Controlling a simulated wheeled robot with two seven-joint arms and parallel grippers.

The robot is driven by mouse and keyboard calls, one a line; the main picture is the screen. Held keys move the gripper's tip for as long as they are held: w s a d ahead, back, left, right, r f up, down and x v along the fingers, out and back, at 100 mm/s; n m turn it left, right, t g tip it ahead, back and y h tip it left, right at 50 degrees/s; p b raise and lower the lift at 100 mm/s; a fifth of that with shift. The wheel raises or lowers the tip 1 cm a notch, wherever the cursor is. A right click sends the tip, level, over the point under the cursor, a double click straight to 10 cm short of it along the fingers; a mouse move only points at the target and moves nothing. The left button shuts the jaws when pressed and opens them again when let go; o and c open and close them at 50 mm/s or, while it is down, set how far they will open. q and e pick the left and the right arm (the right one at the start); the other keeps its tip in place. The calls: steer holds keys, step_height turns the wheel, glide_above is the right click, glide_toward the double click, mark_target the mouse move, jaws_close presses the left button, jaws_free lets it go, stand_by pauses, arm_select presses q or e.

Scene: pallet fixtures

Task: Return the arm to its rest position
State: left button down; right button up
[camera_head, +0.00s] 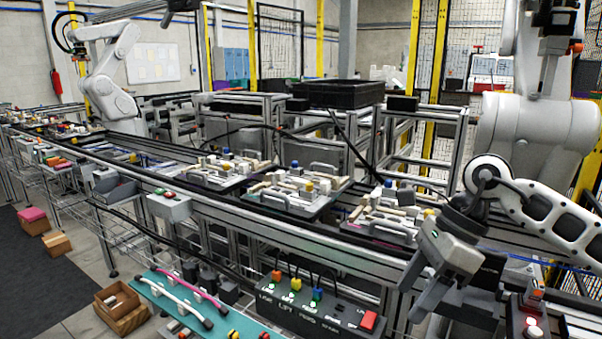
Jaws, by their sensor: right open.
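My right arm (545,210) comes in from the right edge as a pale link with dark round holes. Its dark grey right gripper (416,292) points down and to the left in front of the conveyor's near rail. Its jaws are open and I see nothing between them. It appears right of the black control box and in front of the nearest pallet fixture (385,232), partly covering that end of the conveyor. My left gripper is not in view.
Pallet fixtures with small parts (300,190) line the conveyor (190,200). A black control box (305,308) with coloured plugs and a red switch stands at front centre, beside a teal panel (165,290). A large white industrial arm (535,125) stands behind my right arm.

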steer(key=s+a+m+y, duration=0.3)
steer(key=a+m+y, duration=0.2)
steer(key=a+y, duration=0.3)
steer(key=s+a+m+y, duration=0.35)
steer(key=a+y, duration=0.25)
steer(key=a, duration=0.4)
steer(key=d+f+m+t+h, duration=0.4)
steer(key=f+m+t, duration=0.15)
steer(key=m, duration=0.55)
steer(key=w+d+f+m+t+h, duration=0.1)
steer(key=d+f+m+t+h, duration=0.35)
steer(key=m, duration=0.65)
steer(key=d+f+m+t+h, duration=0.2)
steer(key=f+m+t+h, duration=0.35)
steer(key=m, duration=0.55)
steer(key=s+d+f+m+g+h, duration=0.2)
steer(key=s+d+f+m+g, duration=0.2)
steer(key=s+f+m, duration=0.4)
steer(key=s+d+f, duration=0.1)
steer(key=s+f, duration=0.2)
steer(key=f, duration=0.2)
steer(key=shift+s+f, duration=0.15)
steer(key=shift+s, duration=0.15)
